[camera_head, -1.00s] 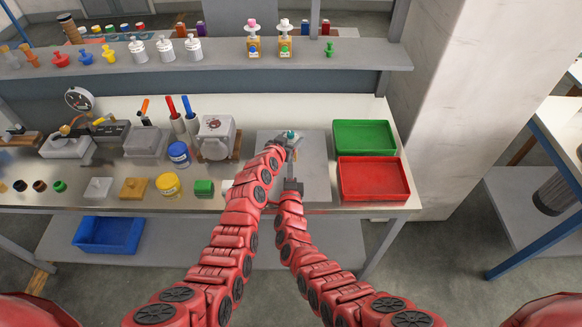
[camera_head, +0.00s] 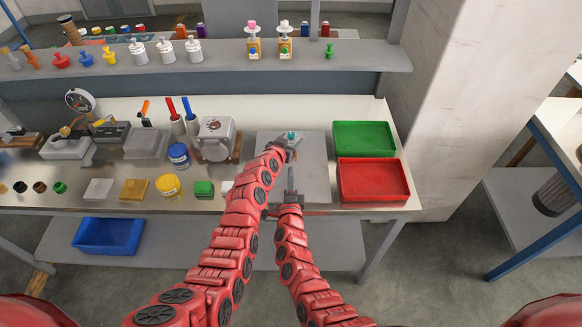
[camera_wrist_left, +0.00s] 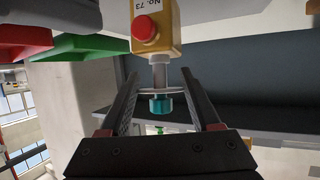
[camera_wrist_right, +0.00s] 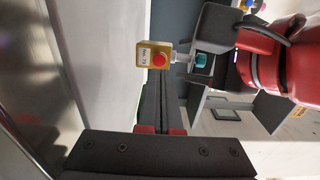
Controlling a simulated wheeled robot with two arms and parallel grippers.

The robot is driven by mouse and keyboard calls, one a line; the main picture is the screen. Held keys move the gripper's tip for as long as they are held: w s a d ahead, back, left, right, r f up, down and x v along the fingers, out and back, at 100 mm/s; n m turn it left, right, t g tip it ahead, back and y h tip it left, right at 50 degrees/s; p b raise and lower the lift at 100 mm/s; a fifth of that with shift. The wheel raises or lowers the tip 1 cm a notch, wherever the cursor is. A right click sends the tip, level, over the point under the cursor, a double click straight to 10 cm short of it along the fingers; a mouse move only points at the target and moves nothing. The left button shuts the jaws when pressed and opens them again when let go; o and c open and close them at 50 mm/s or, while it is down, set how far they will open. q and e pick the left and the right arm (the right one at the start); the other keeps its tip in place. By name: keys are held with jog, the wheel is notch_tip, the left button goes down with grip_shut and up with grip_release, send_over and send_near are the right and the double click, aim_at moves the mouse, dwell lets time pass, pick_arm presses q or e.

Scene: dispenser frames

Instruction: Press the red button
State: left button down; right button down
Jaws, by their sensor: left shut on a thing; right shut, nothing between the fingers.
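The red button (camera_wrist_left: 146,28) is on the yellow body of a small dispenser (camera_wrist_left: 166,45) with a teal cap (camera_wrist_left: 160,105). My left gripper (camera_wrist_left: 160,92) is shut on the dispenser between body and cap, holding it above the table. The head view shows the teal cap (camera_head: 291,134) at my left gripper (camera_head: 288,146); the yellow body is mostly hidden there. In the right wrist view the red button (camera_wrist_right: 159,60) is in plain sight. My right gripper (camera_wrist_right: 157,82) is shut and empty, its fingertips close to the dispenser in the picture; the gap is hard to judge.
A grey plate (camera_head: 316,178) lies below the grippers. A green tray (camera_head: 364,124) and a red tray (camera_head: 345,187) stand to the right. A white-grey machine (camera_head: 216,127), jars and small blocks stand to the left. Two similar dispensers (camera_head: 254,47) stand on the shelf behind.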

pick_arm(q)
jog(key=shift+s+f, duration=0.2)
jog(key=shift+f, duration=0.25)
pick_arm(e)
jog(key=s, duration=0.9)
jog(key=shift+s, duration=0.2)
pick_arm(q)
jog(key=shift+c, duration=1.9)
grip_release()
jog(key=o, duration=0.4)
jog(key=shift+w+r, duration=0.1)
jog(key=shift+w, duration=0.05)
jog(key=shift+c, duration=0.2)
pick_arm(e)
jog(key=shift+w+f, duration=0.1)
jog(key=shift+w, duration=0.05)
pick_arm(q)
jog(key=shift+r, duration=0.15)
jog(key=v, duration=1.2)
